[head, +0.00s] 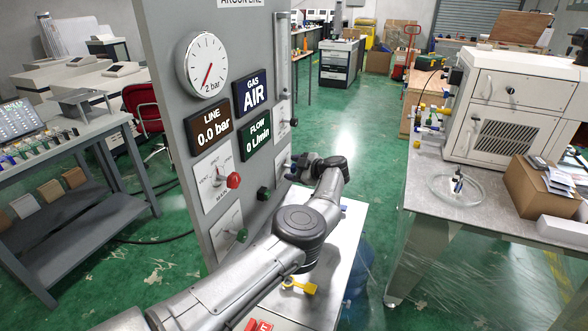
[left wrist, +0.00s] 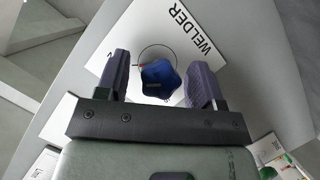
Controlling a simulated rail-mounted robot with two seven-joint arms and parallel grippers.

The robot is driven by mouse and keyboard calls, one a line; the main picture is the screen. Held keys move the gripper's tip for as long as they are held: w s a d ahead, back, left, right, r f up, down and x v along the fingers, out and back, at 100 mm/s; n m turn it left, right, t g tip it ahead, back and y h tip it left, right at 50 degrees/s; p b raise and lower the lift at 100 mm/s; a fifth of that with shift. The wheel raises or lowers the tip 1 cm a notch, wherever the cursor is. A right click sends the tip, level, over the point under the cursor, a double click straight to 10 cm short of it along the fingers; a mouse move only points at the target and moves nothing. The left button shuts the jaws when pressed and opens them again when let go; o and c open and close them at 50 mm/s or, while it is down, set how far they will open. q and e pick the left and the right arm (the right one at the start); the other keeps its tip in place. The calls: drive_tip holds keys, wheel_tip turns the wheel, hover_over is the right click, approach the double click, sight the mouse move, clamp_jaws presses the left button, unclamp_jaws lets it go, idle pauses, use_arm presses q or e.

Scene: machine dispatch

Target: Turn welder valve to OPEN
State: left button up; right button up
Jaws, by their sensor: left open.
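The blue welder valve knob (left wrist: 160,78) sits on a white plate (left wrist: 150,30) marked WELDER in the left wrist view. My left gripper (left wrist: 160,72) is open, with one finger on each side of the knob; gaps show between the knob and both fingers. In the head view my left arm reaches up to the grey panel (head: 165,60), and the left gripper (head: 293,168) is at its right part, where arm and wrist hide most of the valve. The position marks around the knob are mostly hidden, so I cannot tell its setting. My right gripper is not in view.
The panel also carries a red knob (head: 233,180), a green knob (head: 242,235), a round gauge (head: 203,65) near zero, and displays reading LINE 0.0 bar, GAS AIR and FLOW 0 L/min. A bench (head: 415,220) with a white machine (head: 515,105) stands at right.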

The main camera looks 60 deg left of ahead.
use_arm(q)
drive_tip(key=p+v, duration=0.1)
drive_tip(key=v, duration=1.2)
drive_tip(key=shift+d, duration=0.35)
drive_tip(key=shift+w+d+r, duration=0.1)
drive_tip(key=shift+w+r, duration=0.05)
